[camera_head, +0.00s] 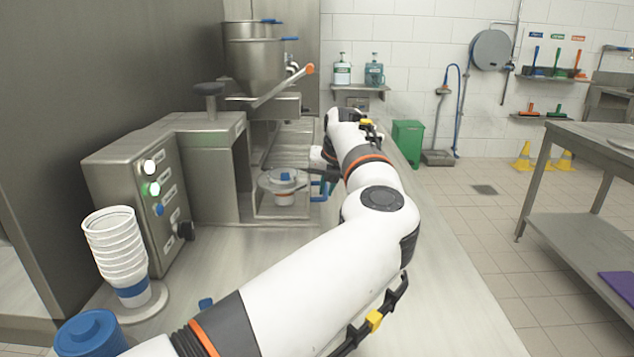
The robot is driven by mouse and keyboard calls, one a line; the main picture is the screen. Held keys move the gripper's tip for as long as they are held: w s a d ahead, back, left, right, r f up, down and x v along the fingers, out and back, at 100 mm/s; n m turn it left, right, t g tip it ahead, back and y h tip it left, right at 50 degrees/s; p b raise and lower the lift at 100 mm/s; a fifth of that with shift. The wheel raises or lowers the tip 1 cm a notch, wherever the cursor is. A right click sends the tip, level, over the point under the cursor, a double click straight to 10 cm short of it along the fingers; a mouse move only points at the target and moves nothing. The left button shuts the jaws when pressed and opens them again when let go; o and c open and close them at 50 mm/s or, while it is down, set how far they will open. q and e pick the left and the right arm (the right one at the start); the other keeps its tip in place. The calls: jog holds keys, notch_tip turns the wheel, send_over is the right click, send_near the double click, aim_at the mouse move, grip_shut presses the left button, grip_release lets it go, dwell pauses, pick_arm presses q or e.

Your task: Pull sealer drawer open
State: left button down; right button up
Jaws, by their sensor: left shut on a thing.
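The sealer (215,170) is a steel machine on the counter at the left. Its drawer (262,212) is a low tray at the machine's right side, with a round cup holder (284,183) on it. A blue handle (322,192) stands at the drawer's right end. My left gripper (318,173) is at this handle and shut on it; my forearm and wrist partly hide the fingers. My right gripper is out of view.
A stack of white cups (112,245) stands at the front left, beside a blue-lidded container (90,335). A steel hopper (253,60) with an orange-tipped lever rises behind the drawer. The counter (450,310) is clear right of my arm.

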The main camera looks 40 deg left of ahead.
pick_arm(q)
jog(key=shift+w+d+r, duration=0.1)
jog(key=shift+w+d, duration=0.3)
jog(key=shift+d, duration=0.05)
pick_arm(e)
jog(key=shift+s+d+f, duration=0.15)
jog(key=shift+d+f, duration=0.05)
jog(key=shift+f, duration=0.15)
pick_arm(q)
jog(key=c, duration=1.5)
grip_release()
jog(key=shift+o, duration=0.2)
jog(key=v, duration=1.2)
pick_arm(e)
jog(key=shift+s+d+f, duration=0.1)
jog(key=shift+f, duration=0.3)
